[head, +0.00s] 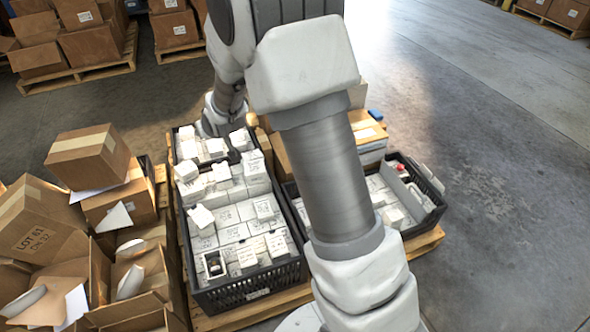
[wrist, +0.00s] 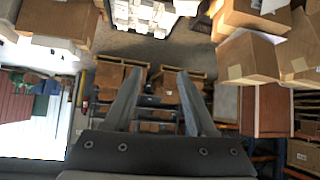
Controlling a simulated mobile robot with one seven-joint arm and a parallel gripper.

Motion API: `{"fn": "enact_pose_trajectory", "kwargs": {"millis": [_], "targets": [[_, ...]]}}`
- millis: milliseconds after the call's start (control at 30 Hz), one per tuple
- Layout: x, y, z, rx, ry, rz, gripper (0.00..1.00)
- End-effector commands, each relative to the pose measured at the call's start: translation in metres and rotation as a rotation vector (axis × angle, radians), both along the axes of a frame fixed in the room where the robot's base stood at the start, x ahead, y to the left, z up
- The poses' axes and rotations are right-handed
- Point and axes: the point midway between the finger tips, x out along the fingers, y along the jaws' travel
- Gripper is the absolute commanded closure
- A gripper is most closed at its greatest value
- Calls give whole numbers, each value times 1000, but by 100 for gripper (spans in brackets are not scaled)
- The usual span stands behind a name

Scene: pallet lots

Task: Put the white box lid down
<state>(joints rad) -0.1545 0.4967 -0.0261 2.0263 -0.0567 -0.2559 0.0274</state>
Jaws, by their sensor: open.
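Many small white boxes (head: 230,213) with dark writing fill a long black crate (head: 246,288) in the head view. Some sit tilted on top of the others. One white box at the crate's front (head: 214,265) is open and shows dark contents. I cannot tell which white piece is the lid. My gripper (wrist: 160,72) is open in the wrist view, with nothing between its fingers. In the head view its fingers cannot be made out. White boxes (wrist: 150,12) also show at the top of the wrist view, beyond the fingertips.
A second black crate (head: 432,212) with white boxes stands at the right, partly behind my arm. Open cardboard boxes (head: 130,272) crowd the left. The crates rest on a wooden pallet (head: 425,243). Loaded pallets stand behind. The concrete floor at right (head: 500,150) is clear.

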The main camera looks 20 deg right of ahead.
Motion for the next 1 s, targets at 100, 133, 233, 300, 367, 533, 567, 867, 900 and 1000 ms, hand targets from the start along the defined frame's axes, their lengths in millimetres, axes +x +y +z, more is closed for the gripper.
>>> {"fn": "enact_pose_trajectory", "kwargs": {"millis": [100, 133, 233, 300, 367, 533, 567, 867, 900, 1000], "targets": [[-25, -13, 40, -3, 29, -23, 44], [-32, -16, 49, -3, 39, -28, 44], [-57, -27, 74, -6, 73, -45, 44], [-76, -33, 90, -8, 96, -57, 44], [-94, -38, 103, -9, 115, -66, 44], [-148, -53, 133, -10, 170, -91, 44], [-158, -55, 137, -10, 181, -94, 44], [-263, -72, 165, -10, 278, -132, 44], [-278, -73, 167, -9, 290, -137, 44], [-311, -77, 168, -9, 322, -147, 44]]}}
